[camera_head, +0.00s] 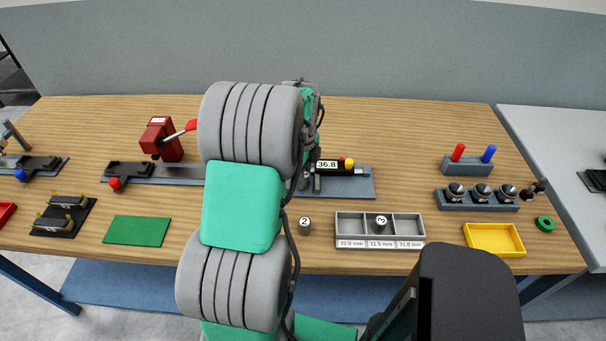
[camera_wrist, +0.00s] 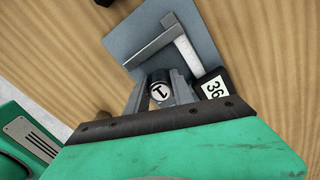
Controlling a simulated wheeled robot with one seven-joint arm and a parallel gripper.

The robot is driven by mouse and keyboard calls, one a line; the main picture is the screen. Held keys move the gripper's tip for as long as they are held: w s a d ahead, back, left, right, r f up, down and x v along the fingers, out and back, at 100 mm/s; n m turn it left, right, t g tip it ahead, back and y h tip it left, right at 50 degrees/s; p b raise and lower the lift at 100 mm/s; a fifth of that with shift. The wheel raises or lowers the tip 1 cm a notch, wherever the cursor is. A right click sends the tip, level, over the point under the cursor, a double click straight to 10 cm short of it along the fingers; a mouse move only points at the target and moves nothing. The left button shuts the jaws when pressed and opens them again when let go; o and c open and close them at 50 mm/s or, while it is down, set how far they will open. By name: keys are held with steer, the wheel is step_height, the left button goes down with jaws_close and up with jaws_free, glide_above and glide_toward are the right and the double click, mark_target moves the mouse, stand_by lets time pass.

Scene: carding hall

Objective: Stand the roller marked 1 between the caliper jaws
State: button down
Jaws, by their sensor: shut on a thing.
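In the wrist view my gripper (camera_wrist: 161,92) is shut on the roller marked 1 (camera_wrist: 160,89), a dark cylinder with a white numbered top. The caliper's silver jaws (camera_wrist: 180,45) lie just beyond the roller, over a grey plate (camera_wrist: 129,38). I cannot tell whether the roller is between the jaws or touches them. The caliper's display (camera_wrist: 213,87) is right of my gripper and is partly cut off by it. In the head view the display (camera_head: 327,165) reads 36.8; my arm hides the roller, my gripper and most of the caliper.
A roller marked 2 (camera_head: 304,226) stands on the table. A roller marked 3 (camera_head: 381,221) is in the middle compartment of a grey labelled tray (camera_head: 352,228). A yellow tray (camera_head: 493,251), a socket rack (camera_head: 478,206) and a green mat (camera_head: 137,230) lie farther out.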

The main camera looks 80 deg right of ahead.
steer(key=shift+f, duration=0.15)
steer(key=c, duration=1.1)
jaws_free()
step_height(320, 180, up, 12)
steer(key=b, duration=0.2)
steer(key=w+a+r+n, duration=0.1)
steer(key=w+a+n, duration=0.3)
steer(key=w, duration=0.3)
steer(key=w+a+r+n, duration=0.1)
steer(key=w+a+n, duration=0.25)
steer(key=w, duration=0.25)
steer(key=w+a+n+t+h, duration=0.1)
steer(key=w+a+n, duration=1.05)
steer(key=a, duration=0.45)
steer(key=a+f+n+t+y, duration=0.1)
steer(key=a+f+n+t, duration=0.1)
steer(key=a+n, duration=1.7)
steer(key=a+f, duration=0.1)
steer(key=a, duration=0.4)
steer(key=shift+s+f, duration=0.2)
steer(key=shift+s, duration=0.05)
